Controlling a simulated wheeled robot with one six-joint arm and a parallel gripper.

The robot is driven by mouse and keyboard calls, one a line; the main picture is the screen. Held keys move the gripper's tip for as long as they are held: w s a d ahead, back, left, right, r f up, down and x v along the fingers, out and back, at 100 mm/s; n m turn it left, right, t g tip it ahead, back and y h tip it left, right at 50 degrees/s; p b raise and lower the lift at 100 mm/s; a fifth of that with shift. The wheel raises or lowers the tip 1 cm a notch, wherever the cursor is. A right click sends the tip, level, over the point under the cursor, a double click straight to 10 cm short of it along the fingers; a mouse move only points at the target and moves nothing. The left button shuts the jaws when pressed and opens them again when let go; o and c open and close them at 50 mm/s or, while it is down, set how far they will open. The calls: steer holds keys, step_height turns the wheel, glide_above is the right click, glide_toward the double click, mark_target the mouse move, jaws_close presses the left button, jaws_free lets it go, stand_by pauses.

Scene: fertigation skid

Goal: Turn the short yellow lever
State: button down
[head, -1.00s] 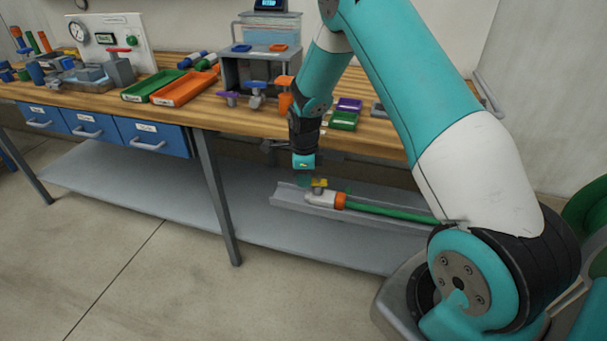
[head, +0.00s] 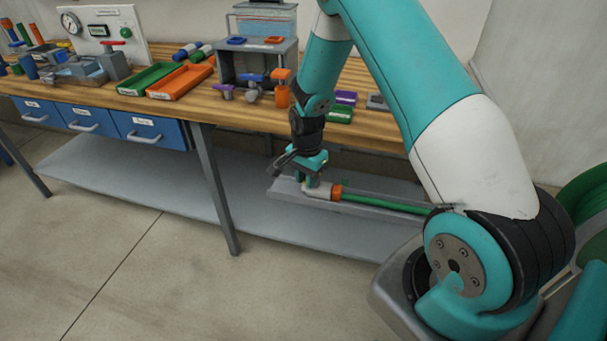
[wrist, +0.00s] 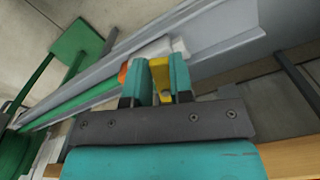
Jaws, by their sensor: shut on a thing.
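The short yellow lever (wrist: 160,77) shows between my two teal fingers in the wrist view. My gripper (wrist: 161,78) is shut on it. In the head view my gripper (head: 312,182) points down at the valve, and the lever is mostly hidden behind the fingers. The lever belongs to a white valve body (head: 320,192) with an orange collar (head: 337,192). A green hose (head: 390,204) runs right from the collar. The valve and hose lie along a grey channel (head: 362,210) at the lower shelf's level.
The wooden bench top (head: 240,118) overhangs the channel from behind. A table leg (head: 216,190) stands to the left. The bench carries a green tray (head: 150,79), an orange tray (head: 181,82) and several small valves. Floor in front is clear.

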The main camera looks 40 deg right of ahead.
steer(key=shift+s+d+n, duration=0.1)
steer(key=shift+s+n, duration=0.25)
steer(key=shift+n, duration=0.7)
steer(key=shift+s+d+n, duration=0.1)
steer(key=shift+s+n, duration=0.25)
steer(key=shift+n, duration=0.7)
steer(key=c, duration=1)
jaws_free()
steer(key=shift+d, duration=0.1)
step_height(320, 180, up, 18)
steer(key=shift+f+p, duration=0.25)
steer(key=shift+p, duration=0.05)
